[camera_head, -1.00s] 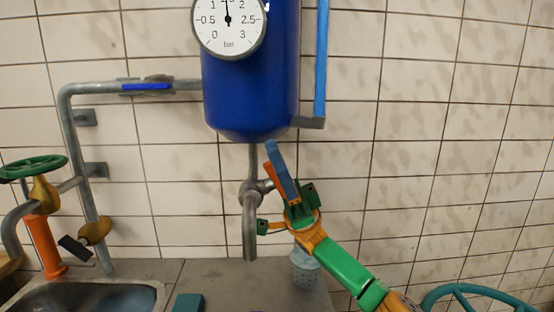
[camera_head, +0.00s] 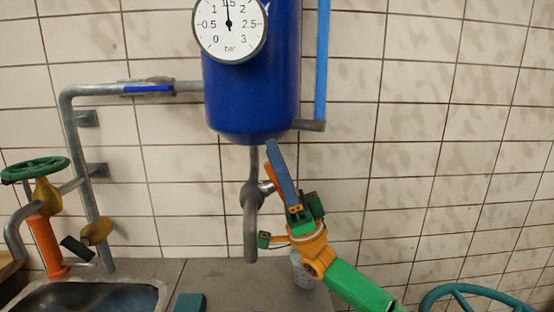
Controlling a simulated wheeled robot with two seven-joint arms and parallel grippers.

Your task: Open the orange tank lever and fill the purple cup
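The orange lever (camera_head: 268,172) is on the valve (camera_head: 251,193) of the outlet pipe under the blue tank (camera_head: 252,95). It points up, tilted a little left, and is partly hidden by my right gripper (camera_head: 272,147). The gripper's blue fingers reach up beside and in front of the lever, their tips just under the tank. They overlap in this view, so I cannot tell whether they are open or shut, or whether they touch the lever. The spout (camera_head: 250,240) points down over the counter. I see no clearly purple cup. My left gripper is not in view.
A pale speckled container (camera_head: 304,274) stands on the counter (camera_head: 235,275), partly behind my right arm. A teal block (camera_head: 189,302) and a metal sink (camera_head: 85,296) are to the left. A green handwheel (camera_head: 35,168) and pipes stand at far left.

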